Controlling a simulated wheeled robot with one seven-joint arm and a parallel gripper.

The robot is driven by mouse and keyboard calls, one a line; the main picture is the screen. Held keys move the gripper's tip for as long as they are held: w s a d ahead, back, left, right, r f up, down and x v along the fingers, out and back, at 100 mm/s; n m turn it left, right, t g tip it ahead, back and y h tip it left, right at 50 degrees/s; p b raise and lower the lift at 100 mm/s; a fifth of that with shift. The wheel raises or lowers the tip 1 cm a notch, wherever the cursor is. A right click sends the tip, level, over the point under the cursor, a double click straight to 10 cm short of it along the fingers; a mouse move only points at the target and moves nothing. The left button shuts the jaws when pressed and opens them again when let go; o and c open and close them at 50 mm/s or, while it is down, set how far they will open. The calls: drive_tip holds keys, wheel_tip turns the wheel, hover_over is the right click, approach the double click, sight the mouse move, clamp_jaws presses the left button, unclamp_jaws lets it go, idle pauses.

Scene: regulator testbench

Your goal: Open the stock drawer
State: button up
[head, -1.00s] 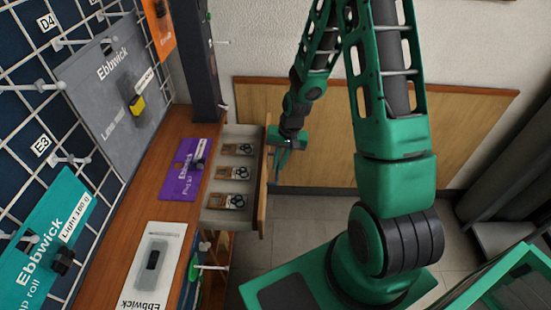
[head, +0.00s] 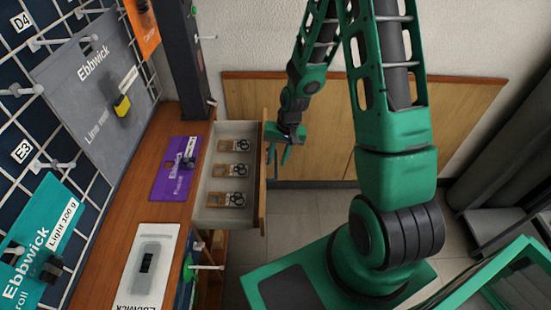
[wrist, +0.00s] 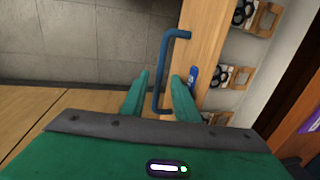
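The stock drawer (head: 204,205) is pulled out from under the wooden counter, showing a pale inside. Its wooden front (head: 262,190) faces right, and also fills part of the wrist view (wrist: 206,40). A blue bar handle (wrist: 163,60) is fixed on that front. My gripper (head: 275,158) is just right of the front. In the wrist view, its two green fingers (wrist: 160,88) are apart, one on each side of the handle's lower part, with gaps visible. Whether either finger touches the handle cannot be told.
Several brown-carded packs (head: 232,172) lie in the drawer. A purple pack (head: 176,170) and a white pack (head: 147,265) lie on the counter (head: 120,225). A wire grid with hanging packs stands at left. Floor (head: 310,215) is clear right of the drawer.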

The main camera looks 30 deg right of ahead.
wheel_tip(320, 180, up, 10)
drive_tip(key=d, duration=0.2)
drive_tip(key=shift+s+r, duration=0.25)
drive_tip(key=shift+s, duration=0.15)
idle(0.4)
